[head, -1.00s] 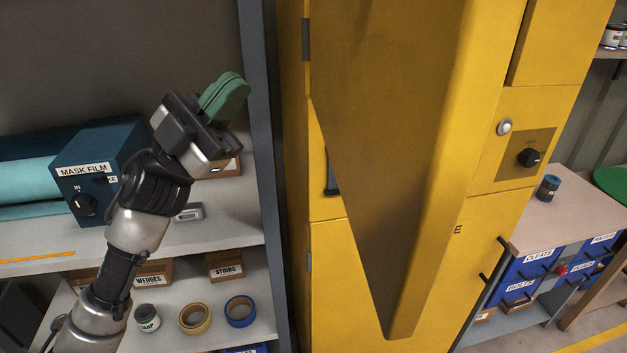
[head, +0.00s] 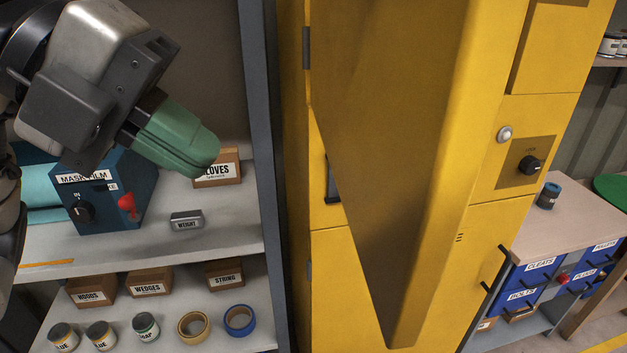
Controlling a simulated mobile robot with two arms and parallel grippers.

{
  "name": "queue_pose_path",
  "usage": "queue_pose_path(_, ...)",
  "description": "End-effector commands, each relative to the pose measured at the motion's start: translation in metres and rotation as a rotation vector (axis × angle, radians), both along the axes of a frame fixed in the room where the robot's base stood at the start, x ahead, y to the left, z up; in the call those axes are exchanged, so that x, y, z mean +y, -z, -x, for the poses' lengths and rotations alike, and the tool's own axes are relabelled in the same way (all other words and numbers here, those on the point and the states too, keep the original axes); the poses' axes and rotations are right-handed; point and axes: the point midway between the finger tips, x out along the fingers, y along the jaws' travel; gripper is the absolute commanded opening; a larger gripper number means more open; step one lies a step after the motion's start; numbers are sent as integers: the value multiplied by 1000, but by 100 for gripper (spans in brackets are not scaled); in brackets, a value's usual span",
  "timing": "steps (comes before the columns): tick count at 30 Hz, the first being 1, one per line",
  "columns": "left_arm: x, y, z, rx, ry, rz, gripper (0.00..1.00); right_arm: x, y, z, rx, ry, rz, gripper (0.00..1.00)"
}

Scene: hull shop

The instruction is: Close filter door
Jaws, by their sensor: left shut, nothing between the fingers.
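The filter door (head: 410,130) is a large yellow panel on the tall yellow cabinet (head: 480,235). It stands open, swung out toward me, with hinges (head: 306,48) on its left side. It hides much of the cabinet opening; a small dark part shows behind its left edge. My left gripper (head: 205,158) is at the upper left, in front of the shelves and left of the door. Its green fingers are shut with nothing between them, and it is apart from the door. My right gripper does not show.
A grey shelf post (head: 268,150) stands between my left gripper and the cabinet. The shelves hold a blue mask film box (head: 95,205), a gloves box (head: 228,167), a metal weight (head: 187,220) and tape rolls. A dark lock knob (head: 530,165) sits on the cabinet's right. A drawer bench (head: 575,225) stands right.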

Motion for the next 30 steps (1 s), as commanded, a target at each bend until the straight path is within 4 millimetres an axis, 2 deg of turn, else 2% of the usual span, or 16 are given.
queue_pose_path(9,-50,45,-7,5,7,1,0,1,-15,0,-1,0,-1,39)
queue_pose_path(15,-79,44,-12,2,6,2,0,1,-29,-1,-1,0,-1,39)
queue_pose_path(21,-89,46,-14,2,4,2,0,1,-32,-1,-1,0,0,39)
queue_pose_path(30,-90,47,-14,1,3,2,0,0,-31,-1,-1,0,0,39)
